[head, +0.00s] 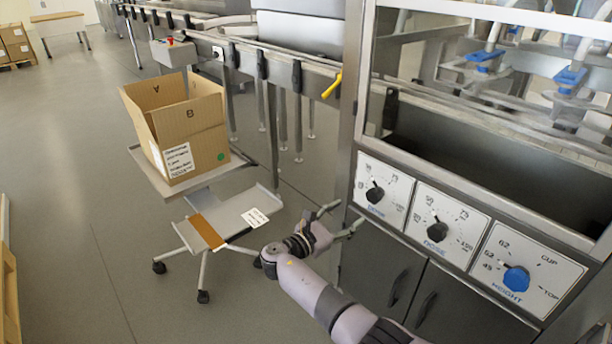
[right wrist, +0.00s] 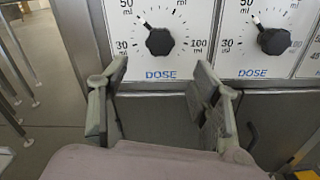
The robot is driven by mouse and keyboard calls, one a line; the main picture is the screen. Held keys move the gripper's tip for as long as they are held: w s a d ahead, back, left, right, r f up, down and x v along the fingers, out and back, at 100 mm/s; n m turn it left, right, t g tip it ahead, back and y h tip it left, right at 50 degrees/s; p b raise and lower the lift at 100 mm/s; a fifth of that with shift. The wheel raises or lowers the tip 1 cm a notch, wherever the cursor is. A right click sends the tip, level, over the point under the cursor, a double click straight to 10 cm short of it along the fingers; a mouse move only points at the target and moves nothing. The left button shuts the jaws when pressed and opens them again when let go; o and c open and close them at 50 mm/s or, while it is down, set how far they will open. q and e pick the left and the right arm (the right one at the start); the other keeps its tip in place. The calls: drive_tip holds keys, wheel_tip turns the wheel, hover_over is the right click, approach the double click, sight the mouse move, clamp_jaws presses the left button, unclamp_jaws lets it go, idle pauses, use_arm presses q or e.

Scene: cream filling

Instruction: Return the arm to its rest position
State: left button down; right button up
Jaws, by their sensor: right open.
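My right gripper (head: 343,214) is open and empty in front of the machine's lower left panel, just left of the dials. In the right wrist view, its two fingers (right wrist: 160,85) stand wide apart below a black dose knob (right wrist: 159,41), with nothing between them. No contact with the knob shows. The left dose knob (head: 375,192) and the middle dose knob (head: 437,230) are black; the height knob (head: 516,278) is blue. In the wrist view the left dose pointer is near 50 ml. My left gripper is not in view.
A cart (head: 262,196) with an open cardboard box (head: 196,134) stands left of my right arm. The filling machine's steel frame (head: 350,110) and dark cabinet doors (head: 385,278) are close on the right. A yellow handle (head: 332,86) juts out above. The floor (head: 75,190) at left is clear.

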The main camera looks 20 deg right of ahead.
drive_tip(key=shift+f, duration=0.1)
